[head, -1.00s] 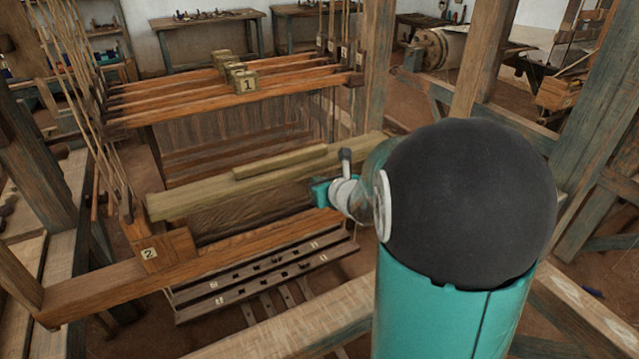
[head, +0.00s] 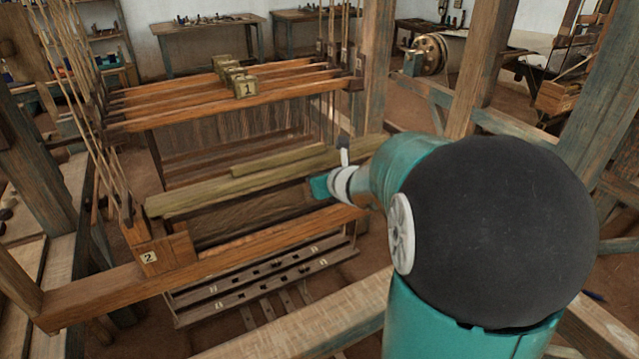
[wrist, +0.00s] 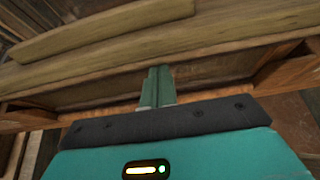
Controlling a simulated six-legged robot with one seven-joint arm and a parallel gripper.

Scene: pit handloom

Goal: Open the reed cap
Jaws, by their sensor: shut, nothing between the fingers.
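The reed cap (head: 200,197) is a long pale, yellowish-green wooden beam across the loom's swinging frame. A narrower strip (head: 278,160) runs along its top. The cap spans the upper part of the wrist view (wrist: 60,72), with its strip (wrist: 100,28) above. My gripper (head: 318,187) is at the front of the cap, right of its middle. In the wrist view its two green fingers (wrist: 158,85) are together and empty, with their tips just below the cap's lower edge. I cannot tell whether they touch it. The cap's far right part is partly hidden by my arm.
An orange-brown beam (head: 290,232) runs below the cap, with a block marked 2 (head: 166,255) at its left. Heddle bars with a block marked 1 (head: 246,88) stand behind. Upright posts (head: 478,70) stand at right. A pale front beam (head: 300,325) lies nearest.

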